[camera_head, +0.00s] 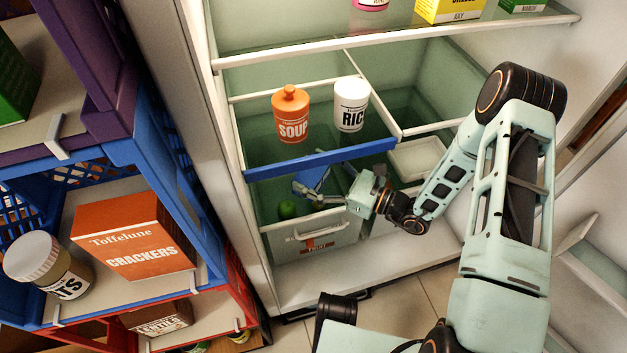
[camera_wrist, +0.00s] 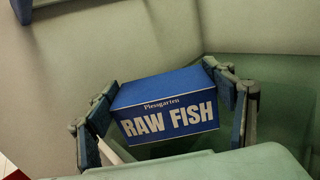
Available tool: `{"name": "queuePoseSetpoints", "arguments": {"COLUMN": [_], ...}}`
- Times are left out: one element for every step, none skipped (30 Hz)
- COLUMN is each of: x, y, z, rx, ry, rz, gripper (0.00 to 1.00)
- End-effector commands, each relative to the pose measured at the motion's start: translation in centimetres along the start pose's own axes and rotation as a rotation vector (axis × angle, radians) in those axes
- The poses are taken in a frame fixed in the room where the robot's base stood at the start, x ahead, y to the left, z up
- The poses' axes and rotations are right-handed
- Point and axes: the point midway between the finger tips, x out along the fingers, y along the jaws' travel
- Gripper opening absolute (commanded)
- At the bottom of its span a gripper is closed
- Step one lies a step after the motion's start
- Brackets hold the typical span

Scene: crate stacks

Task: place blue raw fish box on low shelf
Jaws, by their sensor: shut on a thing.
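The blue raw fish box (camera_wrist: 166,104) is between the fingers of my gripper (camera_wrist: 168,112) in the wrist view, its white lettering facing the camera. My gripper is shut on it. In the head view the box (camera_head: 313,180) is a small blue patch, partly hidden by my gripper (camera_head: 322,192). It shows below the front edge of the low glass shelf with a blue front strip (camera_head: 335,158), over the drawer area. I cannot tell whether the box touches anything below it.
An orange soup can (camera_head: 291,115) and a white rice can (camera_head: 350,104) stand behind the blue strip. An upper shelf (camera_head: 400,37) carries several packages. Crates with crackers (camera_head: 132,238) stand left, outside the fridge.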

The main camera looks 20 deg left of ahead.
Motion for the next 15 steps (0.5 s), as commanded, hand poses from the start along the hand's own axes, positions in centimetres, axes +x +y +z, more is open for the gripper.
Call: {"name": "queuePoseSetpoints", "arguments": {"x": [-0.2,-0.2,-0.2,-0.2,-0.2,-0.2,-0.2,-0.2,-0.3,-0.3,-0.3,-0.3,-0.3,-0.3,-0.3], "y": [0.1,0.1,0.1,0.0,0.0,0.0,0.0,0.0,0.0,0.0,0.0,0.0,0.0,0.0,0.0], "z": [-1.8,-2.4,-3.0,-3.3,-3.5,-3.6,-3.6,-3.5,-3.4,-3.4,-3.4,-3.4,-3.4,-3.4,-3.5], "rx": [0.004,0.004,0.003,0.002,0.002,0.002,0.002,0.002,0.002,0.002,0.002,0.002,0.002,0.002,0.002], "ry": [0.004,0.004,0.004,0.004,0.004,0.003,0.003,0.003,0.002,0.003,0.003,0.003,0.003,0.003,0.003], "rz": [0.000,0.000,0.000,0.000,0.000,-0.001,-0.001,-0.001,-0.001,-0.002,-0.002,-0.002,-0.002,-0.002,-0.002], "gripper": [0.48,0.48,0.48,0.48,0.48,0.48,0.48,0.48,0.48,0.48,0.48,0.48,0.48,0.48,0.48]}}
